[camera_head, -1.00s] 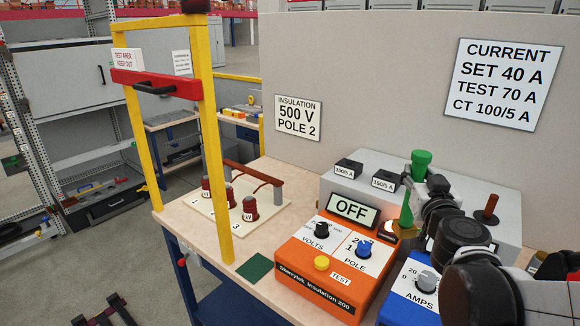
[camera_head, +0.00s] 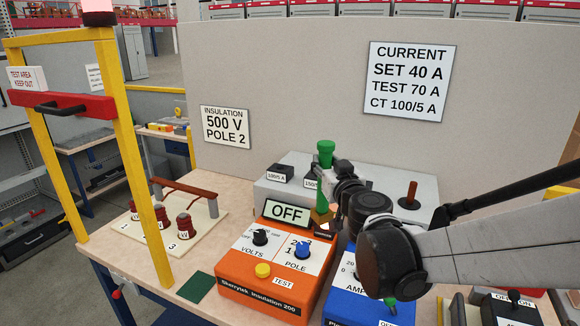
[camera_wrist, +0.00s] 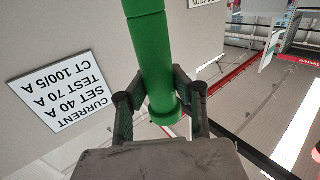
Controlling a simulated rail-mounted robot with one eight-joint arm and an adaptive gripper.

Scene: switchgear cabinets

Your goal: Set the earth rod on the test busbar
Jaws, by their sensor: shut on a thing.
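The earth rod is a green rod (camera_head: 325,150) held upright, with a brass-coloured lower end (camera_head: 321,217). My gripper (camera_head: 328,186) is shut on it, above the rear of the orange tester. In the wrist view the green rod (camera_wrist: 155,55) runs between both fingers of my gripper (camera_wrist: 158,90), with a collar at its near end. The likely test busbar is a red-brown bar (camera_head: 183,190) on posts, on a cream board at the left of the bench. The rod is apart from it, to its right. The brass end is partly hidden by my gripper.
A yellow frame with a red crossbar (camera_head: 62,107) stands before the busbar board. Red-brown insulators (camera_head: 184,226) stand on the board. The orange tester (camera_head: 262,270) reads OFF. A grey box (camera_head: 405,185) and blue unit (camera_head: 345,300) are close to my arm. A partition stands behind.

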